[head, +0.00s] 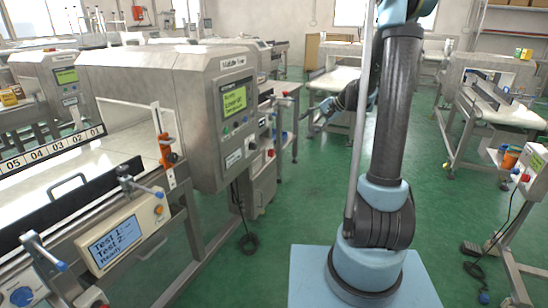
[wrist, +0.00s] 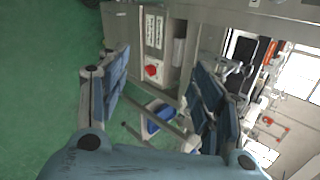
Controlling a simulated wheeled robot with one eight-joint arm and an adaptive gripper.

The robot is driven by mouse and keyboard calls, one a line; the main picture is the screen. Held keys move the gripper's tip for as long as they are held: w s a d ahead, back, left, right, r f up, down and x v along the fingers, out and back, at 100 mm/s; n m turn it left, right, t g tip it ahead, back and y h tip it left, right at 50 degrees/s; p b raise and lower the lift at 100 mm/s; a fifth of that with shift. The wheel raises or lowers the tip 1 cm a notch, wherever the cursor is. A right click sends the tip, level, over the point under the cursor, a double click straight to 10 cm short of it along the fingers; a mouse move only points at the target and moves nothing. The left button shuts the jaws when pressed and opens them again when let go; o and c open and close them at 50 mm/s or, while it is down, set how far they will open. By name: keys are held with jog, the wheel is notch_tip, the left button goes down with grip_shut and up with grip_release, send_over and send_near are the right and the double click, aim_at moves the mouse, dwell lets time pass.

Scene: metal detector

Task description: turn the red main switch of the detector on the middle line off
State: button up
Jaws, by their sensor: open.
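The middle line's detector (head: 165,85) is a large grey metal housing with a "Middle Line" label, a lit green screen and small buttons, left of centre in the head view. A small red switch (head: 270,153) shows on the side of a box beyond its right edge. In the wrist view the red switch (wrist: 151,71) sits on a grey box face below two white label strips. My gripper (head: 309,118) is right of that box in the head view. In the wrist view its open blue-padded fingers (wrist: 160,68) stand either side of the switch in the picture, with nothing between them.
A conveyor (head: 90,165) with a test unit (head: 122,235) runs along the left. Black cable (head: 248,243) lies on the floor by the detector's legs. Another conveyor (head: 335,82) stands behind my gripper. Green floor (head: 285,200) is free between detector and arm.

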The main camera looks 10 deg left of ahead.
jog(key=w+a+f+m+y, duration=0.15)
jog(key=w+f, duration=0.25)
jog(key=w, duration=0.4)
jog(key=m+t+y, duration=0.3)
jog(key=m+y, duration=0.2)
jog(key=y, duration=0.2)
send_near(272, 153)
jog(key=x, duration=0.8)
jog(key=shift+w+a, duration=0.2)
jog(key=shift+a, duration=0.05)
jog(key=shift+f+h, duration=0.1)
jog(key=shift+h, duration=0.15)
jog(key=shift+c, duration=0.2)
jog(key=c, duration=1)
